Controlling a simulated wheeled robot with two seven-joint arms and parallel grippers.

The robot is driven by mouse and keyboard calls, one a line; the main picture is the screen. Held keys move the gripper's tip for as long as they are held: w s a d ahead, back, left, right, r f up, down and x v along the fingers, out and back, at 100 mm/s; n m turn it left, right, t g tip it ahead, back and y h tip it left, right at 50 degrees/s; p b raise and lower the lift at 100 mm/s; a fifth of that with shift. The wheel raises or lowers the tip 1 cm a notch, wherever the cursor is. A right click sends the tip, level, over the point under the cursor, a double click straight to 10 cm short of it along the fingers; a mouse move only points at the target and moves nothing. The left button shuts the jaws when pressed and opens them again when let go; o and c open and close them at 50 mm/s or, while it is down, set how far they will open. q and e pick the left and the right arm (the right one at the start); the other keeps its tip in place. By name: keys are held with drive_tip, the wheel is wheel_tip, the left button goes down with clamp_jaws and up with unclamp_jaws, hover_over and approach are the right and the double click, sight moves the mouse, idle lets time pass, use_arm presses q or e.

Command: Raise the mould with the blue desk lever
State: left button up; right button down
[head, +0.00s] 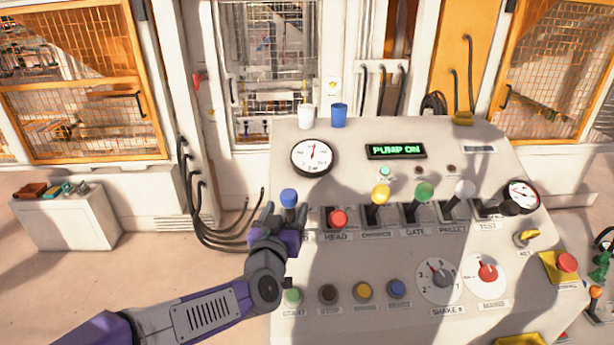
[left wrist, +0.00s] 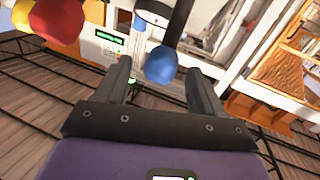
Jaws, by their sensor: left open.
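The blue desk lever (head: 289,197) stands at the left end of the lever row on the control desk; its blue knob (left wrist: 161,64) also shows in the left wrist view. My left gripper (head: 283,222) is open at this lever, and in the left wrist view its two fingers (left wrist: 160,88) stand on either side of the blue knob, with a gap on both sides. The lever's base and part of its label are hidden behind the gripper. The mould cannot be made out. My right gripper is not in view.
The red lever (head: 338,218) is close on the right, then yellow (head: 381,194), green (head: 424,192), white (head: 464,189) and black levers. A row of buttons (head: 328,294) lies nearer. White and blue cups (head: 339,115) stand at the desk's back edge. The display (head: 396,151) reads PUMP ON.

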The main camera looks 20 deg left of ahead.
sight(291, 193)
use_arm(q)
drive_tip(key=shift+w+a+r, duration=0.1)
drive_tip(key=shift+a+r, duration=0.05)
drive_tip(key=shift+r, duration=0.2)
drive_tip(key=shift+w+a+f+p, duration=0.15)
drive_tip(key=shift+w+a, duration=0.15)
drive_tip(key=shift+w, duration=1.2)
drive_tip(key=shift+w+a+r+p, duration=0.15)
drive_tip(key=shift+w+a, duration=0.15)
drive_tip(key=shift+w, duration=1.15)
drive_tip(key=shift+f, duration=0.1)
clamp_jaws()
